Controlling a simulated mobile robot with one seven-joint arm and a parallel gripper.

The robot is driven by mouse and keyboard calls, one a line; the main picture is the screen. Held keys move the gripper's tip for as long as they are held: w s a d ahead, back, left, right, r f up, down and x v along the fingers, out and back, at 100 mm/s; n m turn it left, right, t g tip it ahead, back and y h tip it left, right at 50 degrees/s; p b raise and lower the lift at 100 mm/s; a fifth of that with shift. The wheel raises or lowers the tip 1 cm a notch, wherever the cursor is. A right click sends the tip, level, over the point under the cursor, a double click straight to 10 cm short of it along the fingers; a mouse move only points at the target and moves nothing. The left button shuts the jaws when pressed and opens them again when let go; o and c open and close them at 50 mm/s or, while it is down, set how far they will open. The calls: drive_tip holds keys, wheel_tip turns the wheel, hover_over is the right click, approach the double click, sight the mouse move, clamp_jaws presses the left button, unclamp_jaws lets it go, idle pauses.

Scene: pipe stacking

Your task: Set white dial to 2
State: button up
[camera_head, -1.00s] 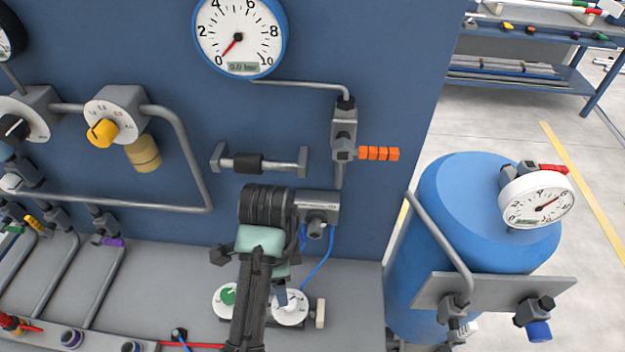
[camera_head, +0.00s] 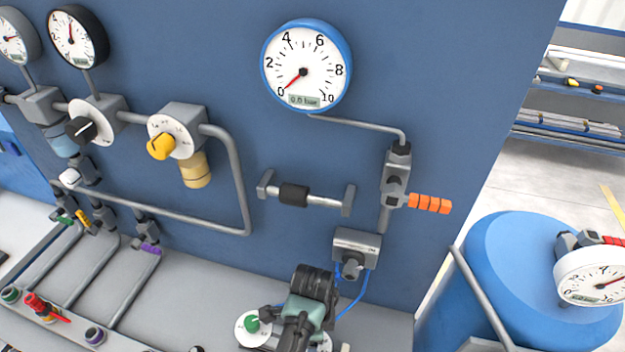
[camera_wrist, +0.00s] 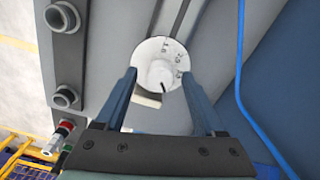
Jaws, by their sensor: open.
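The white dial (camera_wrist: 149,55) is a round white plate with small printed numbers and a white knob (camera_wrist: 160,72) at its centre. A short black mark on the knob points toward the lower right in the wrist view. My gripper (camera_wrist: 159,71) is open, with one blue finger on each side of the dial's knob. I cannot tell whether either finger touches it. In the head view, my gripper and arm hide most of the white dial, and only a pale edge (camera_head: 324,342) shows beside them.
A dial with a green knob (camera_head: 252,323) sits close left of my arm in the head view. A grey switch box (camera_head: 357,246) with blue cables is on the blue panel behind. The blue tank (camera_head: 520,260) stands to the right.

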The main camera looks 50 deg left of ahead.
drive_tip(key=shift+f, duration=0.25)
clamp_jaws()
